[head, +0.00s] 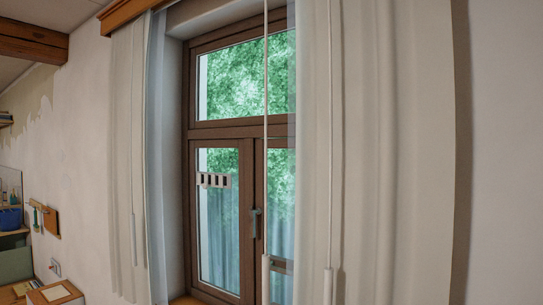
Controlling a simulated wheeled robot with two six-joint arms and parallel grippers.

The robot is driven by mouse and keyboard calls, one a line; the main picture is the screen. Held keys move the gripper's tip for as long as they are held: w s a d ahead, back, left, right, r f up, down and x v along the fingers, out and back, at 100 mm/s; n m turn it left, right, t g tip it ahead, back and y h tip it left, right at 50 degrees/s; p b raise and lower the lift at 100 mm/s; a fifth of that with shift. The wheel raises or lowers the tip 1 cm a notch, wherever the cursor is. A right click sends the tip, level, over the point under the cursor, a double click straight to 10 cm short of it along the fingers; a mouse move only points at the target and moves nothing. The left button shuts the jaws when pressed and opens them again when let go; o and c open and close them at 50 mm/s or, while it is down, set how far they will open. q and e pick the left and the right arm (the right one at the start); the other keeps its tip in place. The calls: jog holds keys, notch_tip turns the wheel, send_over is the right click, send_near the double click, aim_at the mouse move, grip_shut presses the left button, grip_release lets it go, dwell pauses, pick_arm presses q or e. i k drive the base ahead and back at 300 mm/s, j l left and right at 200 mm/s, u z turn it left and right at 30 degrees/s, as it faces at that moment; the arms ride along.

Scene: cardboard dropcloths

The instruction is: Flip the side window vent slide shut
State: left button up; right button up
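A brown-framed window (248,134) stands in a recess in the middle of the head view. A small pale vent piece (214,180) with several dark slots sits on the left lower pane, near its upper part. Its slots look dark; I cannot tell the slide's position at this size. A grey window handle (254,222) points down on the middle frame. Neither of my grippers is in view.
A white curtain (385,150) covers the window's right part. A narrower curtain (128,160) hangs at the left. A pull cord (266,130) hangs before the window. A shelf area (18,250) stands at the lower left.

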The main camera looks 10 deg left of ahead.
aim_at(205, 186)
jog(key=i+j, duration=1.85)
jog(key=i, duration=0.3)
